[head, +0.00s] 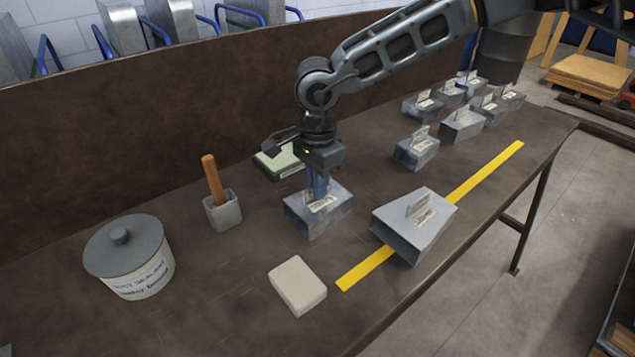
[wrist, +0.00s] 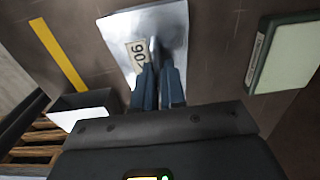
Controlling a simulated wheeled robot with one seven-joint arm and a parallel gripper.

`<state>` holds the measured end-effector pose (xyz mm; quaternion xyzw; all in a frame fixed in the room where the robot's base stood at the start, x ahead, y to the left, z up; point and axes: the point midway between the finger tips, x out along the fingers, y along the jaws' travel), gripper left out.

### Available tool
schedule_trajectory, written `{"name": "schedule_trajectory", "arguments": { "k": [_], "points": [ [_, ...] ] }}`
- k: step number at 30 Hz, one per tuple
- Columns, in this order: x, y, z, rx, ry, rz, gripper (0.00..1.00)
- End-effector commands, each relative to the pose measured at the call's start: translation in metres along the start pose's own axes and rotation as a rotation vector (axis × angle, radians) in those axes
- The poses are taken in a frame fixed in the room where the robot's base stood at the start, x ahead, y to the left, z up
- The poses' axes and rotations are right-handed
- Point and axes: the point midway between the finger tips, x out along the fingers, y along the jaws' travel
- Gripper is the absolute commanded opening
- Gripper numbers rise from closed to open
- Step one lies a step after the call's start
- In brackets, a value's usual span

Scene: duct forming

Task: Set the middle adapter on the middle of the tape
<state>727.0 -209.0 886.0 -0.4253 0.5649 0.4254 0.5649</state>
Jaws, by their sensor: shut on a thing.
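My gripper (head: 318,184) points down and is shut on the upright tab of a grey sheet-metal adapter (head: 305,216). In the wrist view this adapter (wrist: 172,30) carries a label that reads like 06 or 90. I cannot tell whether it touches the bench. The yellow tape (head: 488,173) runs diagonally along the bench's front side, to the right of the held adapter; it also shows in the wrist view (wrist: 57,52). Another tapered adapter (head: 400,236) with an open end and a labelled tab sits across the tape, nearer its front end.
Several tabbed adapters (head: 462,126) stand at the bench's far end, the nearest (head: 415,153) apart from the others. A green box (head: 274,163), a wooden-handled tool in a grey holder (head: 222,213), a lidded tub (head: 128,262) and a beige block (head: 298,286) stand around. The tape's far stretch is bare.

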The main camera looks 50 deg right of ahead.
Motion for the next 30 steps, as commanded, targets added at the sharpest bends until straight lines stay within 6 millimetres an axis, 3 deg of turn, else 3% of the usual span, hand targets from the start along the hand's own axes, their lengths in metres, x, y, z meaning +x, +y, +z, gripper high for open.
{"name": "schedule_trajectory", "arguments": {
  "k": [25,30],
  "points": [
    [-0.084,0.0,0.0,0.0,0.0,-0.001,0.0],
    [-0.091,0.0,0.0,0.0,0.001,0.0,0.0]
  ]
}}
